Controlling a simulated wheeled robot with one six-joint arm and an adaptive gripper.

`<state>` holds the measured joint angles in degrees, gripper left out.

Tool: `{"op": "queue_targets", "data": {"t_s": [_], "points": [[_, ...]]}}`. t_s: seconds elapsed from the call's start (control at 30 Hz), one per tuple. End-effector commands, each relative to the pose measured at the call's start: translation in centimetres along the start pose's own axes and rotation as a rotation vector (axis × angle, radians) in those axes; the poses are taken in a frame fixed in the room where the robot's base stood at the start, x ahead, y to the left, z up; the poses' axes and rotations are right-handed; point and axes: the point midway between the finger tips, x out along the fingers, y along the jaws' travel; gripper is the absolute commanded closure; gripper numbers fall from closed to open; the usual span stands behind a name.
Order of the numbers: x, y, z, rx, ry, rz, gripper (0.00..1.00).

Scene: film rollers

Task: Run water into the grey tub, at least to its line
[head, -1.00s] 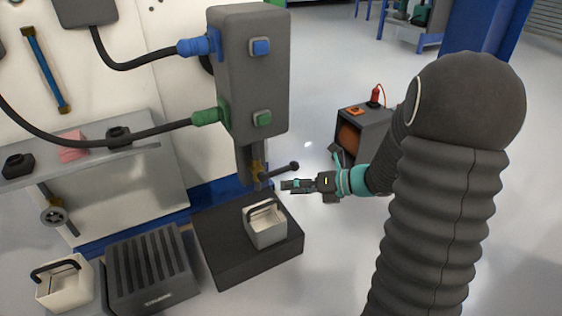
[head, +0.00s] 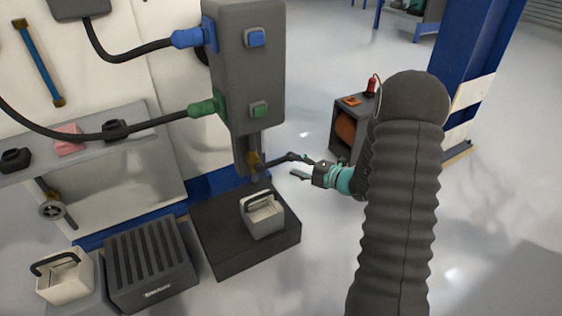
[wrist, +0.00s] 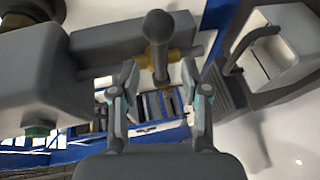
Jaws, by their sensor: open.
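The grey tub (head: 265,222) with a carry handle stands upright on a black platform (head: 230,262), below the tap's outlet. Its fill line and water level cannot be made out. The tap (head: 254,160) is brass-coloured, under a grey column (head: 243,60). A dark lever (head: 278,160) with a round knob sticks out from it to the right; the knob (wrist: 157,27) is large in the wrist view. My gripper (head: 297,166) is open at the lever's outer end. In the wrist view its fingers (wrist: 158,75) are on either side of the lever; contact cannot be told.
A cream tub (head: 68,280) and a dark ribbed box (head: 150,262) stand left of the platform. Blue (head: 256,38) and green (head: 259,110) buttons are on the column. A shelf (head: 75,150) is at the left.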

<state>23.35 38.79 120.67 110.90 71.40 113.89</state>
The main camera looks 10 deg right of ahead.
Motion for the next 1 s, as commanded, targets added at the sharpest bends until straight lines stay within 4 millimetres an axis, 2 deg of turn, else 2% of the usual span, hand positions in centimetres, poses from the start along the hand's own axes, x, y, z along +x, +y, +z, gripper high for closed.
{"op": "queue_targets", "data": {"t_s": [0.03, 0.2, 0.4, 0.8, 0.87, 1.0], "points": [[1.1, -0.1, -0.2, -0.001, 0.005, 0.0, 0.54], [3.9, -0.1, -0.1, -0.002, 0.003, 0.0, 0.54], [6.0, -0.1, -0.1, -0.001, 0.002, 0.0, 0.54], [6.7, 0.0, -0.1, -0.001, 0.001, 0.0, 0.54], [6.7, 0.0, -0.1, -0.001, 0.001, 0.0, 0.66], [6.7, 0.0, -0.1, -0.001, 0.001, 0.0, 1.0]]}}
